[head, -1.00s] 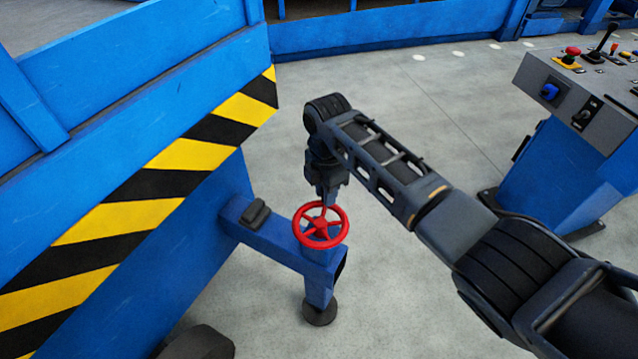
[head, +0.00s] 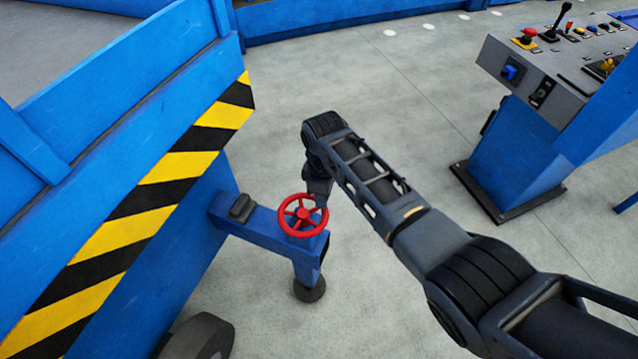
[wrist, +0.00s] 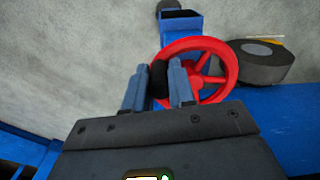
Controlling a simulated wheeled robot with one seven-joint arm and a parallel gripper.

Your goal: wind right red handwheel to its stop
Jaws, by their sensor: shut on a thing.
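The red handwheel (head: 303,214) sits on top of a blue leg at the end of a short blue arm. It also shows in the wrist view (wrist: 233,65), with red spokes and an upright dark knob (wrist: 160,80) at its left rim. My gripper (head: 321,203) comes down at the right side of the wheel in the head view, where my wrist hides its fingertips. In the wrist view, my gripper's two fingers (wrist: 158,84) stand on either side of the dark knob and are shut on it.
The blue machine body with yellow-black stripes (head: 150,205) stands at the left. A dark pad (head: 242,208) lies on the blue arm, and a dark tyre (head: 200,338) is below. A control console (head: 540,80) stands at the right, with clear grey floor between.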

